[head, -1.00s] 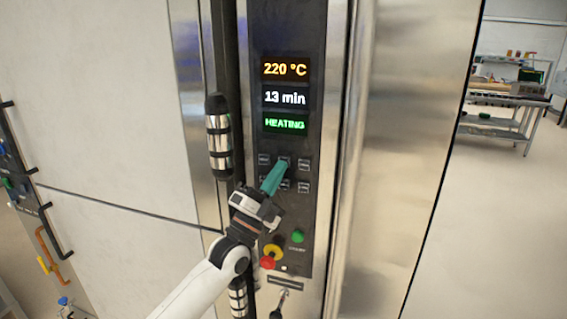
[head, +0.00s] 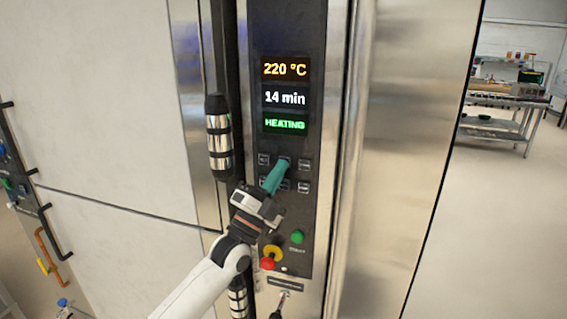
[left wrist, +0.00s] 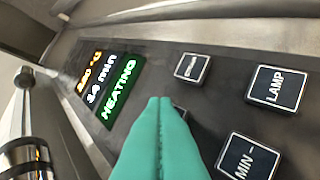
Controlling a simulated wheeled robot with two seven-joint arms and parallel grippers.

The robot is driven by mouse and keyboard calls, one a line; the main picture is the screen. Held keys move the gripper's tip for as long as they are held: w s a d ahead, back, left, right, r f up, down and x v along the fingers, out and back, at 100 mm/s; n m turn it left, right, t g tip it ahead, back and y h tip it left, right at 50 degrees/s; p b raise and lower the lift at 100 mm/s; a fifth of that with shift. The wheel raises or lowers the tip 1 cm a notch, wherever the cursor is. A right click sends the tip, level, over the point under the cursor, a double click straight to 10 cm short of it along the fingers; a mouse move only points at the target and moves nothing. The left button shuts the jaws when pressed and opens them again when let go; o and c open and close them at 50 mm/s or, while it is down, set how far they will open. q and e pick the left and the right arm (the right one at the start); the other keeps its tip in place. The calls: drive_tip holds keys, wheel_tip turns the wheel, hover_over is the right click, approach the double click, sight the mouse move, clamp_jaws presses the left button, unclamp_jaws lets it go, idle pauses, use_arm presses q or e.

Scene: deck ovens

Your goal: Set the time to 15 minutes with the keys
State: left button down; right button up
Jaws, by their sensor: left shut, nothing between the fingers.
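The oven's control panel (head: 315,60) shows 220 °C, 14 min and HEATING on its display (head: 285,97). The display also shows at a slant in the left wrist view (left wrist: 103,83). Two rows of dark keys sit below it. My left gripper (head: 281,165), with teal fingers, is shut and empty, its tips at the middle key of the upper row. In the left wrist view the fingers (left wrist: 162,105) cover most of that key, so its label is hidden and I cannot tell whether they touch it. The LAMP key (left wrist: 276,88) and the MIN- key (left wrist: 247,158) are readable there. My right gripper is not in view.
A green button (head: 297,237) and a red and yellow knob (head: 270,257) sit lower on the panel. A vertical door handle (head: 219,137) stands left of the panel. A steel table (head: 500,130) stands far off at the right, with open floor before it.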

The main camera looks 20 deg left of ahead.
use_arm(q)
drive_tip(key=shift+s+p, duration=0.4)
drive_tip(key=shift+s, duration=0.4)
drive_tip(key=shift+w, duration=0.1)
drive_tip(key=shift+w, duration=0.4)
drive_tip(key=shift+w+b, duration=0.25)
drive_tip(key=shift+b, duration=0.1)
idle(1.0)
drive_tip(key=shift+s+p, duration=0.3)
drive_tip(key=shift+s, duration=0.45)
drive_tip(key=s+p, duration=0.2)
drive_tip(key=s, duration=0.3)
drive_tip(key=shift+a, duration=0.1)
